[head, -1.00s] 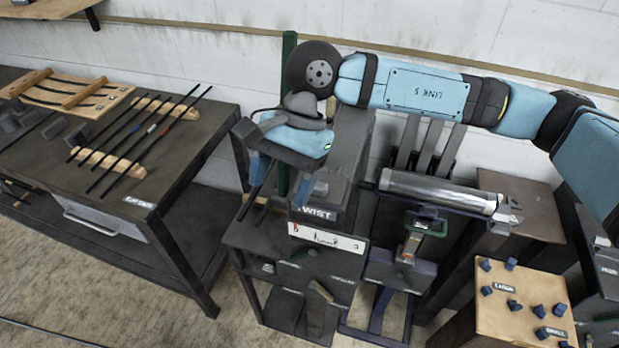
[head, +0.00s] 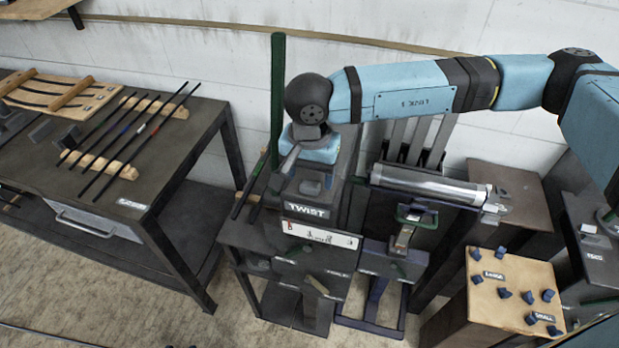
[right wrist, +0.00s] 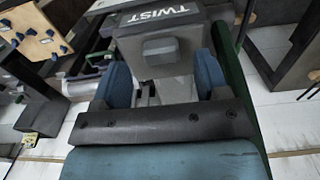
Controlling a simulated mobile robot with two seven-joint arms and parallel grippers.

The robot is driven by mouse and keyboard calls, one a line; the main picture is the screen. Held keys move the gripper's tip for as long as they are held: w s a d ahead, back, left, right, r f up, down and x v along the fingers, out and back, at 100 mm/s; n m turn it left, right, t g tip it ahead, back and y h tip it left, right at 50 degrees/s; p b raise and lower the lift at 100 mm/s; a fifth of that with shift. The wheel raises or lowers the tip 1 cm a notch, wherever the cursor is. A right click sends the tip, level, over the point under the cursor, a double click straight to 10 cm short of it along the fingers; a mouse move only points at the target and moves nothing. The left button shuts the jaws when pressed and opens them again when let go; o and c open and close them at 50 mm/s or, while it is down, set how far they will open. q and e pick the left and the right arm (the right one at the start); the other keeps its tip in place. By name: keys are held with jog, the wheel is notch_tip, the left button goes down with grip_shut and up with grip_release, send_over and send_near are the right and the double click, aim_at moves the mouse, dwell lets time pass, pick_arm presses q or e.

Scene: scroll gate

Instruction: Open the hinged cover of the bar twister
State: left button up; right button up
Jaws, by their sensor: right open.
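The bar twister (head: 307,211) is a dark machine marked TWIST, with a white panel below the label. In the right wrist view, its dark TWIST housing (right wrist: 170,20) carries a protruding block (right wrist: 160,48), which may be the cover's handle. Its cover looks down, though the arm partly hides it. My right gripper (head: 312,183) hangs over the twister's top. In the right wrist view, the blue fingers of my right gripper (right wrist: 163,78) are open, one each side of the block's line. I cannot tell whether they touch it. My left gripper is out of view.
A bench (head: 185,150) with several dark rods on wooden rests stands at left. A green post (head: 277,90) rises behind the twister. A metal cylinder (head: 430,188) lies right of it. A wooden board with blue knobs (head: 512,300) stands at lower right.

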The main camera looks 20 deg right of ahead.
aim_at(310, 185)
notch_tip(310, 185, down, 2)
jog(key=shift+f, duration=0.6)
